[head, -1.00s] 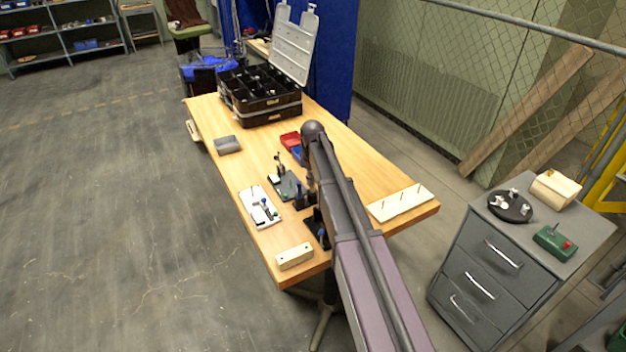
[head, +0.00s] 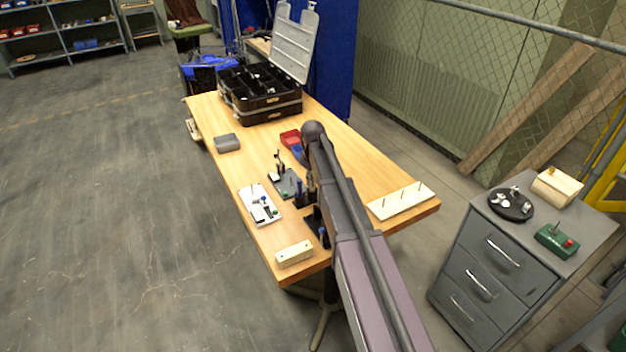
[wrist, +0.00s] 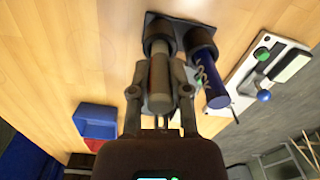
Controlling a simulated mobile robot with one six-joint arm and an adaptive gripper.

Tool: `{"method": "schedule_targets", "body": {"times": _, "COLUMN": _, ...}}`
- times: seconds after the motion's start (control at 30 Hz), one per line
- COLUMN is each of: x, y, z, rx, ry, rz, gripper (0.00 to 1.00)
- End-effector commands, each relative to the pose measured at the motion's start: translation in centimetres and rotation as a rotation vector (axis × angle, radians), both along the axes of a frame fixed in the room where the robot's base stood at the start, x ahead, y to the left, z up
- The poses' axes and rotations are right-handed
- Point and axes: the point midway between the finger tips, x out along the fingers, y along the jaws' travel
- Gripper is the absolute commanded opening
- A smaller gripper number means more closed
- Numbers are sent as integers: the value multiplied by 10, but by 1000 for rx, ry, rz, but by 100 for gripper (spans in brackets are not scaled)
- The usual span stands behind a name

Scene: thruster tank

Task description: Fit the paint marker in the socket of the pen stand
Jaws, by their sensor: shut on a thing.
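My gripper (wrist: 159,92) is shut on the paint marker (wrist: 158,75), a tan and grey cylinder, in the wrist view. The marker's far end overlaps a dark round socket of the pen stand (wrist: 178,20). I cannot tell how far it sits inside. The stand is a dark plate with two round sockets side by side. In the head view my arm hides the gripper and the held marker; the stand there is partly covered.
A white board (wrist: 262,70) with a green knob and blue knob lies to the right of the stand. A blue tray (wrist: 96,120) is at lower left. In the head view, a pale block (head: 294,253) lies at the near edge and a pegged board (head: 400,201) at right.

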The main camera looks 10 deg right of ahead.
Motion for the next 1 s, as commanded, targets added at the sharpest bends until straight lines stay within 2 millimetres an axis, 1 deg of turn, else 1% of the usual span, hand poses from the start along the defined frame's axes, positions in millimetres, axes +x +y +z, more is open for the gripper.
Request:
{"method": "schedule_targets", "body": {"times": 0.2, "x": 0, "y": 0, "z": -6, "rx": 0, "ry": 0, "rz": 0, "gripper": 0}}
{"method": "schedule_targets", "body": {"times": 0.73, "x": 0, "y": -1, "z": -7, "rx": 0, "ry": 0, "rz": -1, "gripper": 0}}
{"method": "schedule_targets", "body": {"times": 1.0, "x": 0, "y": -1, "z": -11, "rx": 0, "ry": 0, "rz": -1, "gripper": 0}}
